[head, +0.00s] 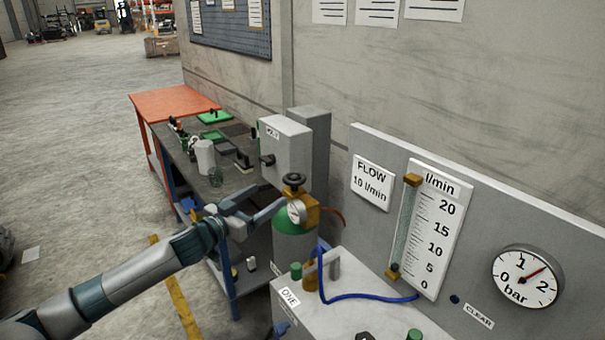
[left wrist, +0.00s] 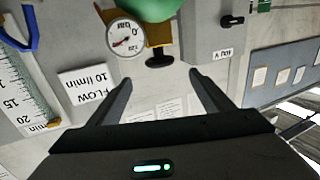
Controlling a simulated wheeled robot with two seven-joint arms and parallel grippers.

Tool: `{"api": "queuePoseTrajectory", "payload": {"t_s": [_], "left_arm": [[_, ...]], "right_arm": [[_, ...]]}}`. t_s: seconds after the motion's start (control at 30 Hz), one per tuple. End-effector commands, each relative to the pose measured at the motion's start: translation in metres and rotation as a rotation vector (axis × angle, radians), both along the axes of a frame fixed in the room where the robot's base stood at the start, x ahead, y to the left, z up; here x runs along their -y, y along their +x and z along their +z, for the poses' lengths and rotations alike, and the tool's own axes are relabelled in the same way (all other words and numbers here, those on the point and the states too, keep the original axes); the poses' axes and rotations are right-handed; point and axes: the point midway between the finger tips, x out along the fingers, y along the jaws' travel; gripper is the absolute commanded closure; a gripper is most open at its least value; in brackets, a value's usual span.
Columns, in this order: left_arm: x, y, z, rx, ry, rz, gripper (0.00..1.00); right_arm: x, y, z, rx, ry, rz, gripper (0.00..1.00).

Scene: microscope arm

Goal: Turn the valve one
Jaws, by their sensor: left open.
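A label reading ONE (head: 289,298) is on the pale box (head: 345,300) at the bottom of the head view, with a green knob (head: 296,270) just above it. Behind stands a green-topped cylinder (head: 295,222) with a brass regulator, a black handwheel (head: 293,182) and a small round gauge (head: 297,211). My left gripper (head: 262,208) is open and empty, just left of the regulator. In the left wrist view, the handwheel (left wrist: 160,58) and gauge (left wrist: 125,37) lie ahead of the open fingers (left wrist: 160,82), apart from them.
A grey panel carries a FLOW 10 l/min card (head: 372,183), a flow scale (head: 435,225) and a bar dial (head: 527,276). A blue hose (head: 370,297) crosses the box. A grey wall box (head: 286,150) stands behind the cylinder. A cluttered bench (head: 235,178) lies left.

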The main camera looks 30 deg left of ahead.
Motion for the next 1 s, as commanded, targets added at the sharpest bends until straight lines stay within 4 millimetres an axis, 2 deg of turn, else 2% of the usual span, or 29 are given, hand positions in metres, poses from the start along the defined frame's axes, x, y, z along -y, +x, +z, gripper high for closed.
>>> {"api": "queuePoseTrajectory", "payload": {"t_s": [0.37,1.0], "left_arm": [[0.002,0.024,0.003,0.002,-0.002,0.002,0.26],[0.008,0.1,0.004,0.002,-0.001,0.003,0.26]], "right_arm": [[-0.001,0.0,0.01,0.0,0.0,0.0,0.69],[-0.001,0.0,0.039,0.001,0.001,-0.001,0.69]]}}
